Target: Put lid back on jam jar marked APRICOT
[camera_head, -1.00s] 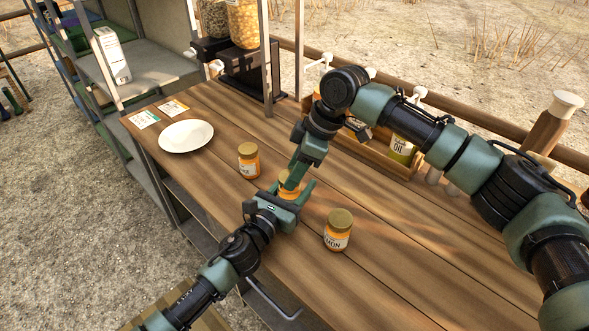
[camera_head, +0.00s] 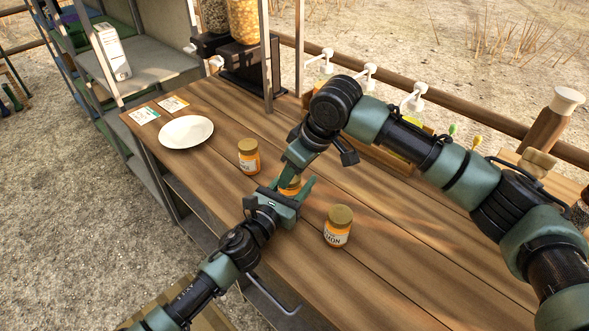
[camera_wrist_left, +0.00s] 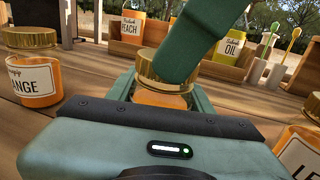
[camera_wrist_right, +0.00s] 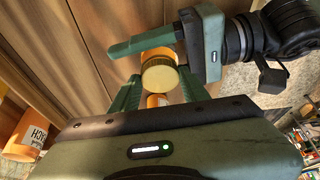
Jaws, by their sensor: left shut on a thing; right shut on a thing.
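An orange jar (camera_head: 291,189) with a gold lid (camera_wrist_left: 149,67) stands between the fingers of my left gripper (camera_head: 291,193), which is shut on it. Its label is hidden, so I cannot read its name. My right gripper (camera_wrist_right: 158,88) is shut on the gold lid, which sits at the jar's mouth; I cannot tell whether it is fully seated. The right wrist view shows the lid (camera_wrist_right: 160,77) between the fingers, against the jar body. A lidded ORANGE jar (camera_head: 249,157) stands behind and left. A lidded LEMON jar (camera_head: 338,227) stands to the right.
A white plate (camera_head: 186,132) and two cards lie at the table's left end. A wooden rack at the back holds a PEACH jar (camera_wrist_left: 127,27) and an OIL container (camera_wrist_left: 230,46), with pump bottles behind. Dispensers (camera_head: 243,22) stand at the back left. The front-right tabletop is clear.

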